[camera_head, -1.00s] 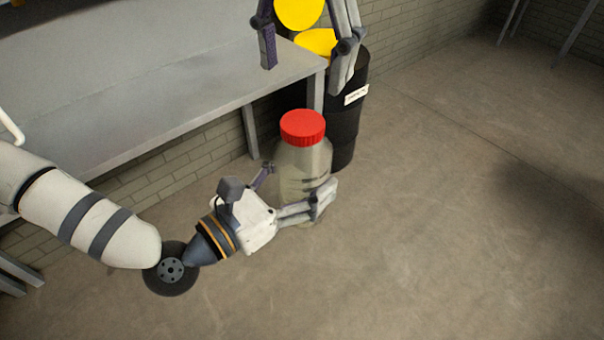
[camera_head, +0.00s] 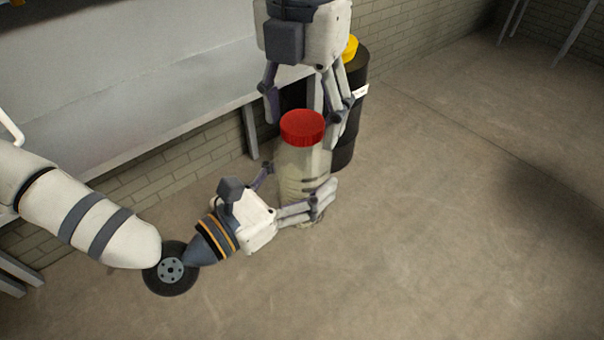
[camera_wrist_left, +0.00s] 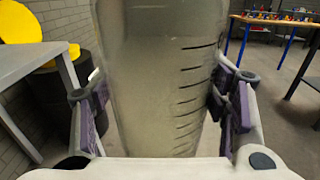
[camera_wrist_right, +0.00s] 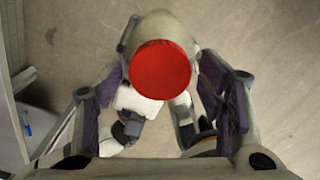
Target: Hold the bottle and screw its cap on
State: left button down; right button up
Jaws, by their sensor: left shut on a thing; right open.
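The clear bottle (camera_head: 300,170) stands upright in my left gripper (camera_head: 290,192), which is shut around its body. The bottle (camera_wrist_left: 160,80) fills the middle of the left wrist view between both fingers (camera_wrist_left: 165,110), with dark graduation marks on its side. The red cap (camera_head: 302,127) sits on top of the bottle. My right gripper (camera_head: 305,105) is open and points down from above, with its fingers on either side of the cap. In the right wrist view the cap (camera_wrist_right: 160,70) lies between the spread fingers (camera_wrist_right: 162,95), with visible gaps on both sides.
A grey bench (camera_head: 130,100) runs along the brick wall at the left. A black drum (camera_head: 350,110) with a yellow top stands behind the bottle. The floor (camera_head: 430,230) to the right is clear. A blue-legged table (camera_wrist_left: 275,25) stands far off.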

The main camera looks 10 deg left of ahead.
jog(key=shift+c, duration=0.4)
jog(key=c, duration=1.2)
jog(key=m, duration=0.5)
jog(key=shift+m, duration=0.4)
jog(key=m, duration=1.2)
jog(key=shift+m, duration=0.3)
jog(key=m, duration=0.5)
jog(key=shift+f+m, duration=0.1)
jog(key=shift+m, duration=0.2)
